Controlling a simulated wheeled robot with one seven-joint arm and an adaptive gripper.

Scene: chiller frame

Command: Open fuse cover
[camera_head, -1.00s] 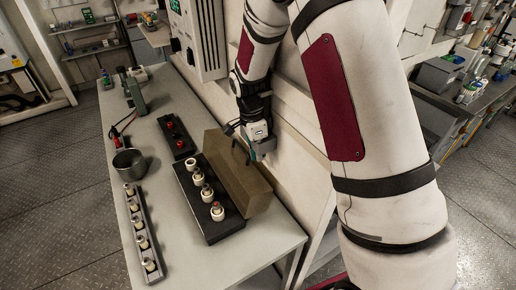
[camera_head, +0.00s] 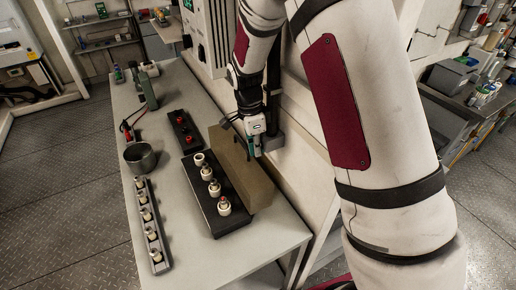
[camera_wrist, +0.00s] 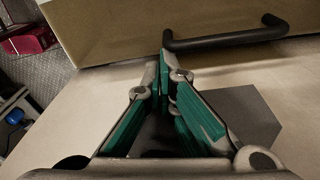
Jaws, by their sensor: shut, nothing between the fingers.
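The fuse cover (camera_head: 238,166) is a brown, box-like lid. It stands raised on edge along the right side of a black fuse base (camera_head: 216,206), leaving the base uncovered. Several white round fuses (camera_head: 214,188) sit in a row on the base. My gripper (camera_head: 254,148) is at the wall side of the cover, near its upper part. In the wrist view, the cover (camera_wrist: 110,28) fills the upper part, with its black bar handle (camera_wrist: 228,40). My shut, empty fingertips (camera_wrist: 167,65) are close to the handle's left end; whether they touch it is unclear.
A row of white fuses in a grey rack (camera_head: 148,228) lies along the table's left edge. The wall is close on the right. The table's near end is clear.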

